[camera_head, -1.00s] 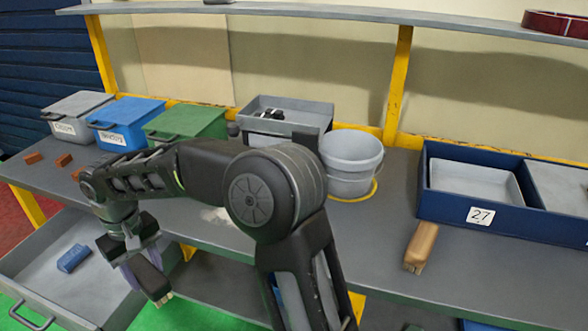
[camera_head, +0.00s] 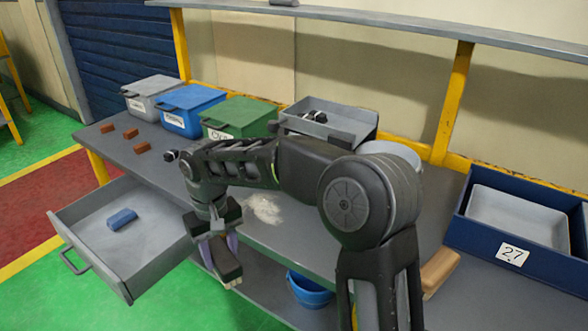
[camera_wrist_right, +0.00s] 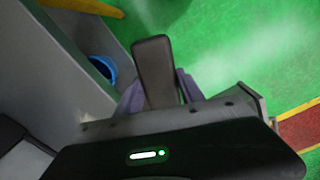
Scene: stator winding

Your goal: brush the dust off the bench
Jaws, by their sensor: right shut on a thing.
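A pale patch of dust (camera_head: 264,208) lies on the grey bench top (camera_head: 310,247), near its front edge and left of my right arm's elbow. My right gripper (camera_head: 222,243) is shut on a dark-handled brush (camera_head: 229,270), whose pale bristles point down. It hangs in front of the bench edge, beside the open drawer and clear of the dust. In the right wrist view the brush's dark handle (camera_wrist_right: 153,72) sits between the purple-grey fingers, with green floor beyond. My left gripper is not in view.
An open drawer (camera_head: 75,215) holds a blue block (camera_head: 122,219). Reddish blocks (camera_head: 142,147) and lidded bins (camera_head: 191,107) stand on the bench. A wooden-backed item (camera_head: 440,270) lies right of my arm, near a blue tray (camera_head: 475,235). A blue bucket (camera_head: 309,290) sits below.

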